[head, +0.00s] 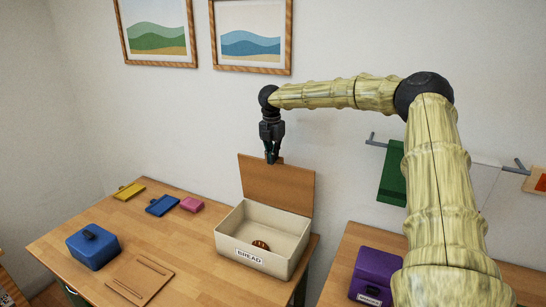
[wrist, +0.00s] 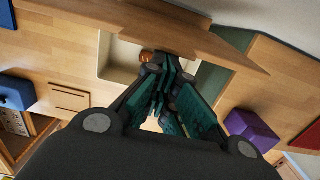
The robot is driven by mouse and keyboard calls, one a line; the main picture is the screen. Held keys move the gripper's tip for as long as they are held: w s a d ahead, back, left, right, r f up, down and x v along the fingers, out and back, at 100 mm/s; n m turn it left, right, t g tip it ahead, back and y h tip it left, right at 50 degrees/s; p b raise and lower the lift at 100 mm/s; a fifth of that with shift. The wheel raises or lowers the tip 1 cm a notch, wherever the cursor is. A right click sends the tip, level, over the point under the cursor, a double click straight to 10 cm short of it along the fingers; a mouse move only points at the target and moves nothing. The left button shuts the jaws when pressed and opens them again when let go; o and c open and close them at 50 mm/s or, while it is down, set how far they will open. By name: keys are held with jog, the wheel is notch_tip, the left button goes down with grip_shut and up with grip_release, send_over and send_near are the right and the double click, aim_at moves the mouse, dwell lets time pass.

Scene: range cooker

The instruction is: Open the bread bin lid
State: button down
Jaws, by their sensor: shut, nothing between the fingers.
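The bread bin (head: 248,258) is a cream box labelled BREAD on the right part of the wooden table. Its wooden lid (head: 272,184) stands raised, close to upright, along the bin's back edge, and the inside shows. A brown round item (head: 260,245) lies inside the bin. My gripper (head: 271,160) is shut and empty, pointing down at the top edge of the raised lid; I cannot tell if it touches. In the wrist view the gripper (wrist: 155,75) covers part of the bin (wrist: 118,62), and the lid (wrist: 200,45) crosses the top.
A blue lidded box (head: 93,247) and a wooden board (head: 140,278) sit on the table's left. Yellow, blue and pink items (head: 162,205) lie at the back. A purple box (head: 374,275) stands on the right table, past a gap. A wall rail holds a green cloth (head: 392,172).

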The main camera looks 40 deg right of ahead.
jog(key=shift+a, duration=0.1)
notch_tip(320, 180, up, 9)
jog(key=a+b, duration=0.1)
jog(key=b, duration=0.3)
jog(key=shift+s+a, duration=0.15)
jog(key=shift+s, duration=0.25)
